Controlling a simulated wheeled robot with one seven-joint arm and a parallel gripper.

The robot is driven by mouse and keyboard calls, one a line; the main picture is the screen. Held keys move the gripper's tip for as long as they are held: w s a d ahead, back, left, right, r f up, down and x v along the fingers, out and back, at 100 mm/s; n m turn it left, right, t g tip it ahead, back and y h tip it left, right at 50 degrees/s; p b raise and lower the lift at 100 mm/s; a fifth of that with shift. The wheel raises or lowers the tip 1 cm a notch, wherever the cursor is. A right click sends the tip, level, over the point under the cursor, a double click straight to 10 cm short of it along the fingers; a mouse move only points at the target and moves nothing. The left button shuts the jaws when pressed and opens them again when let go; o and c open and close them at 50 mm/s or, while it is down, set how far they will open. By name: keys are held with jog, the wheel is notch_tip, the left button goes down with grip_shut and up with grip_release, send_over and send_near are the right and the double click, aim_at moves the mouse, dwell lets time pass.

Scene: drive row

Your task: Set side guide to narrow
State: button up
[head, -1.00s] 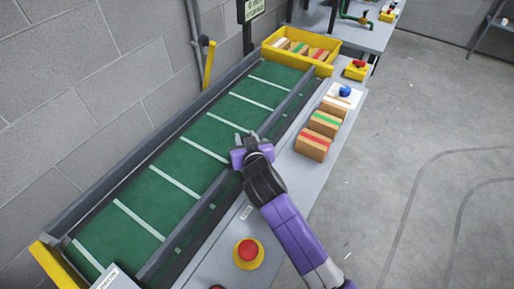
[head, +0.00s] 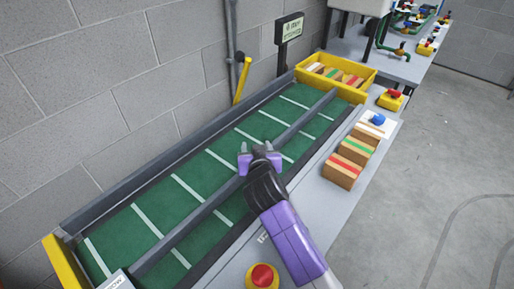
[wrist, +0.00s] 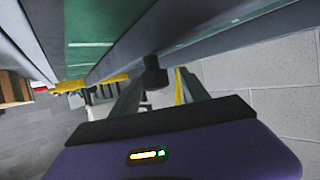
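The side guide (head: 300,122) is a long grey bar running lengthwise over the green belt (head: 190,180). Belt shows on both sides of it, with a narrower strip on the right. In the wrist view the guide (wrist: 135,42) runs away beside my fingers. My gripper (head: 259,150) is over the guide near its middle, fingers visibly apart. In the wrist view a small dark block (wrist: 152,76), perhaps a knob on the guide, shows between the fingers of my gripper (wrist: 160,92). I cannot tell whether they touch it.
A yellow crate (head: 368,93) with several boxes stands at the belt's far end. Boxes (head: 342,172) and a blue object (head: 378,119) stand on the right ledge. A red button (head: 262,275) is near the front. A fixed rail (head: 150,154) and block wall border the left.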

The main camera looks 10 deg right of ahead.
jog(key=v, duration=0.7)
jog(key=shift+s, duration=0.35)
jog(key=shift+r, duration=0.15)
